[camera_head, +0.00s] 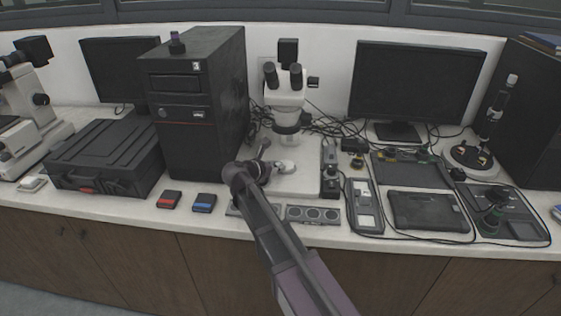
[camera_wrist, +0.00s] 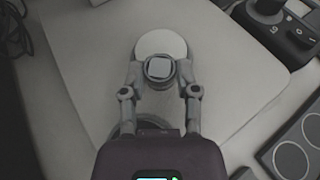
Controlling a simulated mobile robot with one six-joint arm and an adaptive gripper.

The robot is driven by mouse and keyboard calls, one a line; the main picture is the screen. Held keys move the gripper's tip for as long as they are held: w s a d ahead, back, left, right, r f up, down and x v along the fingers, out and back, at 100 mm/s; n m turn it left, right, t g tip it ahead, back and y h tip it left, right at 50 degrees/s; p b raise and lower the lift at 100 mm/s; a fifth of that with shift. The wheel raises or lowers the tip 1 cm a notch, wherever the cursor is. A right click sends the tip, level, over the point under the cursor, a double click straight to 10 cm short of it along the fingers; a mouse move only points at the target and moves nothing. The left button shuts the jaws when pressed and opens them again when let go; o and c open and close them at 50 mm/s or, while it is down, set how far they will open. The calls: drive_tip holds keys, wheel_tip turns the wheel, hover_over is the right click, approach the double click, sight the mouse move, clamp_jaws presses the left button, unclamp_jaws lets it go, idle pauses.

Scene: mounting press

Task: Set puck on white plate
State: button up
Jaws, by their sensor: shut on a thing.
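The puck (camera_wrist: 158,68) is a small grey round piece with a pale square on its top face. My gripper (camera_wrist: 160,74) is shut on it, one finger on each side. The white plate (camera_wrist: 161,42) is a round white disc on the microscope's flat base, just beyond the puck; the puck covers part of its near edge. Whether the puck touches anything below it cannot be told. In the head view the plate (camera_head: 287,167) shows under the microscope, and my gripper (camera_head: 261,168) is just left of it. The puck is hard to make out there.
The microscope (camera_head: 286,90) rises behind the plate. A black control unit (camera_head: 330,170) stands to the right. A tray with round wells (camera_head: 313,214) lies in front. A black tower (camera_head: 195,105) stands left, with red and blue boxes (camera_head: 204,202) near the bench edge.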

sight(284, 161)
drive_tip(key=shift+w+d, duration=0.55)
drive_tip(key=shift+w, duration=0.25)
drive_tip(key=shift+w+d, duration=0.55)
drive_tip(key=shift+w, duration=0.2)
drive_tip(key=shift+f, duration=0.15)
drive_tip(key=shift+f+b, duration=0.1)
drive_tip(key=shift+b, duration=0.2)
drive_tip(key=o, duration=1)
drive_tip(key=shift+r, duration=0.2)
